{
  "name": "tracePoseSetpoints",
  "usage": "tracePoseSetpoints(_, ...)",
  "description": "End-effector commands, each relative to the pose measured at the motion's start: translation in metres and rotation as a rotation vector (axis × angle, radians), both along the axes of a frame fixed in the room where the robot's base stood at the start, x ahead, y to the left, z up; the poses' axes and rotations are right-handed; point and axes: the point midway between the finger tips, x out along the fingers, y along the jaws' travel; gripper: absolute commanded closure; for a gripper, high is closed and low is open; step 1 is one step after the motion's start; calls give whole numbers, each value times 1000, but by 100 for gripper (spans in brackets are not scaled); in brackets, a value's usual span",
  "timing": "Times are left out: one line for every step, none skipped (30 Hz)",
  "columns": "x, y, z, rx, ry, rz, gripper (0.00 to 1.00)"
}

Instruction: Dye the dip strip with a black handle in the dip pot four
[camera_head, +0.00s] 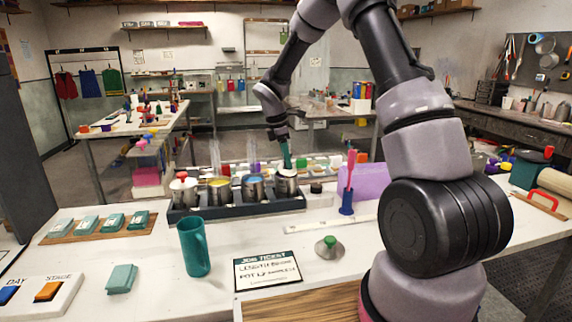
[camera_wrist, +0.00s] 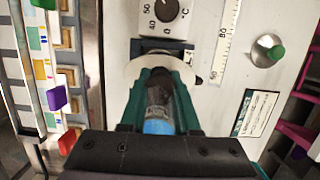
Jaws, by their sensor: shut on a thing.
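My gripper (camera_head: 286,152) is over the rightmost pot (camera_head: 287,186) of the dark rack (camera_head: 240,205), pointing down. In the wrist view its teal fingers (camera_wrist: 160,92) are shut around a dark, cylindrical handle (camera_wrist: 158,92) with a blue part (camera_wrist: 158,127) nearer the palm. This looks like the black-handled dip strip, but its lower end is hidden. A pale disc (camera_wrist: 133,70) lies around or just below the fingertips. I cannot tell how deep the strip is in the pot.
A teal mug (camera_head: 194,247), a job ticket (camera_head: 267,271) and a green-knobbed lid (camera_head: 329,248) are on the white table in front. A temperature dial (camera_wrist: 166,14) shows in the wrist view.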

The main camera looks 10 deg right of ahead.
Motion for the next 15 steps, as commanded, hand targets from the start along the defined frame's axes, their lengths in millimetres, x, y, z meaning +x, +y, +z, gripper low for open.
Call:
tracePoseSetpoints(0,-2,1,0,0,-1,100)
tracePoseSetpoints(0,-2,1,0,0,0,100)
tracePoseSetpoints(0,-2,2,0,0,0,100)
tracePoseSetpoints(0,-3,2,0,0,0,100)
tracePoseSetpoints(0,-2,2,0,0,0,100)
tracePoseSetpoints(0,-2,2,0,0,0,100)
tracePoseSetpoints(0,-2,2,0,0,0,100)
tracePoseSetpoints(0,-2,2,0,0,0,100)
tracePoseSetpoints(0,-2,2,0,0,0,100)
tracePoseSetpoints(0,-2,2,0,0,0,100)
tracePoseSetpoints(0,-2,2,0,0,0,100)
tracePoseSetpoints(0,-2,1,0,0,0,100)
tracePoseSetpoints(0,-1,1,0,0,0,100)
tracePoseSetpoints(0,-1,1,0,0,0,100)
tracePoseSetpoints(0,0,1,0,0,1,100)
